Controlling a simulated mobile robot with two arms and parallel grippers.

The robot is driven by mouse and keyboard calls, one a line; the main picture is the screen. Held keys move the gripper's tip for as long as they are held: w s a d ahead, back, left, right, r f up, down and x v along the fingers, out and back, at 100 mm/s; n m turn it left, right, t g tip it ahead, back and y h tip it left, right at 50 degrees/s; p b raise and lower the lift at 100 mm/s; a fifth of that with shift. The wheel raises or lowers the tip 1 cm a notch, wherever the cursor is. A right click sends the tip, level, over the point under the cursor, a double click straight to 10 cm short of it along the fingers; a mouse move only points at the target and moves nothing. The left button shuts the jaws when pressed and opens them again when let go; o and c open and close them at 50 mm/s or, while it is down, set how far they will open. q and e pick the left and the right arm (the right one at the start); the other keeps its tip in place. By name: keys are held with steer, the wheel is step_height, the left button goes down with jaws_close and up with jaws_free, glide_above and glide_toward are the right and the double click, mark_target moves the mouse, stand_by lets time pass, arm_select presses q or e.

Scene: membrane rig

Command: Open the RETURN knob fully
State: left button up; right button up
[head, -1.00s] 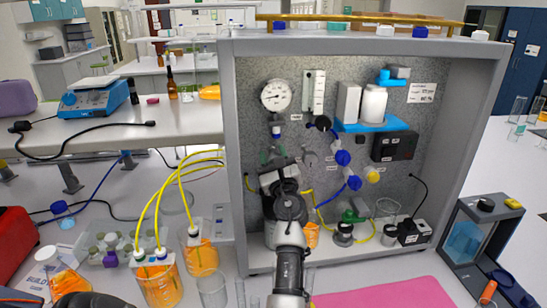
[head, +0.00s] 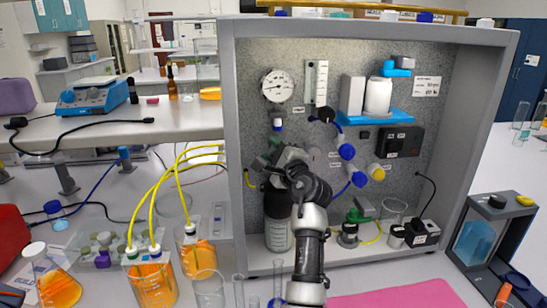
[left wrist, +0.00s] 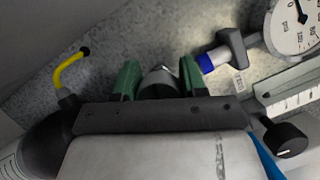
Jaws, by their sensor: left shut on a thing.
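My left gripper (head: 269,153) reaches up to the back panel of the rig, below the round gauge. In the head view my gripper and wrist hide the knob. The gripper is tilted in the head view. My right gripper is not in view.
A gauge (head: 278,85) and a blue-ended valve (head: 278,125) sit just above my gripper. Blue knobs (head: 347,152) and a yellow knob (head: 377,172) are to its right. Yellow tubes (head: 165,185) run from orange-filled beakers at left.

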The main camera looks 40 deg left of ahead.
arm_select(q)
steer(key=n+g+h+b, duration=0.1)
steer(key=n, duration=0.3)
steer(key=shift+f+n, duration=0.1)
steer(key=shift+n, duration=0.3)
steer(key=shift+n+h, duration=0.8)
steer(key=shift+n, duration=0.4)
steer(key=shift+n+h, duration=0.5)
steer(key=shift+n, duration=0.6)
steer(key=n+h+p, duration=0.1)
steer(key=n, duration=0.1)
steer(key=n+h, duration=0.1)
steer(key=n, duration=0.1)
steer(key=shift+w+d+f+t+p, duration=0.1)
steer(key=shift+f+t+p, duration=0.05)
steer(key=shift+t+p, duration=0.25)
steer(key=n+t+h, duration=0.1)
steer(key=n, duration=0.1)
steer(key=n+h+p, duration=0.1)
steer(key=shift+w+f+n+t, duration=0.1)
steer(key=shift+n+t, duration=0.3)
steer(key=shift+d, duration=0.1)
steer(key=o, duration=0.9)
steer(key=shift+w+f, duration=0.1)
steer(key=shift+o, duration=0.2)
